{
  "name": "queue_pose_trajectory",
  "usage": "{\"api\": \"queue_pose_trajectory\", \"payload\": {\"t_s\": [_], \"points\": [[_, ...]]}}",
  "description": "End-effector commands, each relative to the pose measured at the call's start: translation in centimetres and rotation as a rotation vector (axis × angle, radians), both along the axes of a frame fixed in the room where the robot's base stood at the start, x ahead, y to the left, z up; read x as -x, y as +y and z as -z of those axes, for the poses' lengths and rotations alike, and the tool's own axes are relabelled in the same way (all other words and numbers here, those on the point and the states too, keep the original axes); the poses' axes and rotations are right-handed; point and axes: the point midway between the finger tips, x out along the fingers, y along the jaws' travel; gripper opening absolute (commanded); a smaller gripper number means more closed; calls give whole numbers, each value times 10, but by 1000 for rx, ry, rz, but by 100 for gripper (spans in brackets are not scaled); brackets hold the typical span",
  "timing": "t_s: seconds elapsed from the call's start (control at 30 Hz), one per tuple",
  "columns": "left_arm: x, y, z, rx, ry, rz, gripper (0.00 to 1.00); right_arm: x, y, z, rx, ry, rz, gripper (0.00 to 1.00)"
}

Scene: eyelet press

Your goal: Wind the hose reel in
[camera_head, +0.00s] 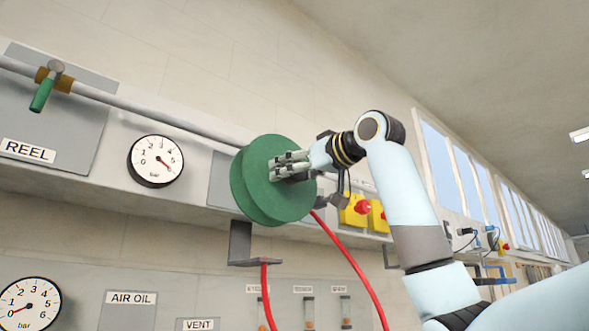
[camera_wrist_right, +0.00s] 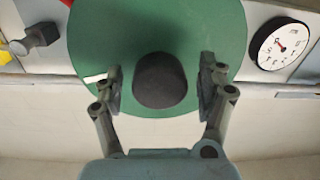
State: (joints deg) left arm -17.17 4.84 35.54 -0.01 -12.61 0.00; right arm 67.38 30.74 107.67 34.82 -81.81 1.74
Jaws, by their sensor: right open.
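The green hose reel (camera_head: 262,200) is mounted on the grey panel rail, with a red hose (camera_head: 345,258) hanging from it. In the right wrist view the reel's face (camera_wrist_right: 215,40) fills the top middle, and a dark round knob (camera_wrist_right: 160,80) stands out from it. My right gripper (camera_head: 275,167) is in front of the reel's face. In the right wrist view my right gripper (camera_wrist_right: 160,85) is open, with one finger on each side of the knob and a gap on both sides. Whether the fingers touch the reel's face cannot be told. My left gripper is not in view.
A pressure gauge (camera_head: 155,161) and a REEL label (camera_head: 29,149) are left of the reel. A green-handled valve (camera_head: 43,93) sits on the pipe (camera_head: 150,115). A grey bracket (camera_head: 255,262) is below the reel. Yellow boxes with red knobs (camera_head: 362,208) are close to its right.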

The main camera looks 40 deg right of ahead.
Motion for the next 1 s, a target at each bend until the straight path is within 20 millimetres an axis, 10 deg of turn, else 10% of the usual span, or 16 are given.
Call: {"api": "queue_pose_trajectory", "payload": {"t_s": [0.13, 0.7, 1.0], "points": [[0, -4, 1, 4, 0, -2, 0, 0, 0, 1, 0, 0, 0, 74], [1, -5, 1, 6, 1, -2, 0, 0, 0, 0, 0, 0, 0, 0], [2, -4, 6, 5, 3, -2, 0, 5, -4, 1, -20, 0, 2, 0]]}}
